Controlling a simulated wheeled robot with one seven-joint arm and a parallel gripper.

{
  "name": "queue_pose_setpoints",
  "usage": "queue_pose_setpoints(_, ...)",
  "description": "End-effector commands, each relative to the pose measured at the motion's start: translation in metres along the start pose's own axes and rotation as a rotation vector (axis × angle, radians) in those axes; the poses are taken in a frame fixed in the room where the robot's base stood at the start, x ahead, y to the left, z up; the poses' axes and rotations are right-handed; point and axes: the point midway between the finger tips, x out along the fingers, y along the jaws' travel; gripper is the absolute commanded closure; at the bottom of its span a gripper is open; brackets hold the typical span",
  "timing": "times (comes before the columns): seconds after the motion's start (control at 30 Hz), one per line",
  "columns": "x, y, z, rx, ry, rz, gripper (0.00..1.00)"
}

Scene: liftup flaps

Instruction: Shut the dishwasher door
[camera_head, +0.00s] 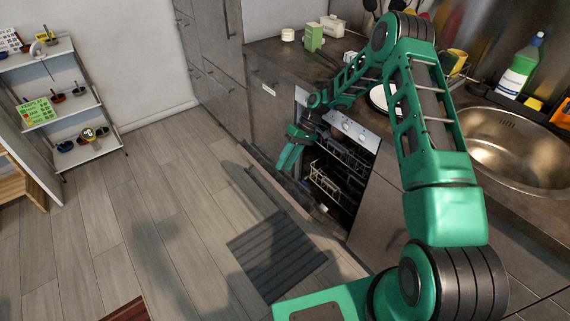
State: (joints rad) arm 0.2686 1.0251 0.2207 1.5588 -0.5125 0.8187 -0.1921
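The dishwasher (356,133) is built into the counter front at centre right, below a light control strip. Its dark cavity is uncovered and wire racks (336,186) show inside. The dishwasher door seems to be the dark slab (283,181) folded down low in front of the cavity; my arm and gripper partly cover this area, so its exact angle is hard to tell. My green gripper (287,157) points downward in front of the cavity, above or beside the slab. I see nothing held in it. Its finger gap is too small to judge, and contact with the door cannot be told.
A dark ribbed mat (276,254) lies on the wooden floor before the dishwasher. Grey cabinets (223,93) stand to its left. The counter above holds a sink (505,150), a green bottle (520,68) and a plate (380,99). A white shelf (85,104) stands far left; the floor between is clear.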

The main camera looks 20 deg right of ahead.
Motion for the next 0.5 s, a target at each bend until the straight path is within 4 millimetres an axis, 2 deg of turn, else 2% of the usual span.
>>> queue_pose_setpoints(0.17, -0.006, 0.002, 0.001, 0.004, -0.001, 0.002, 0.72)
queue_pose_setpoints(0.5, -0.065, 0.002, -0.001, 0.001, 0.003, 0.001, 0.72)
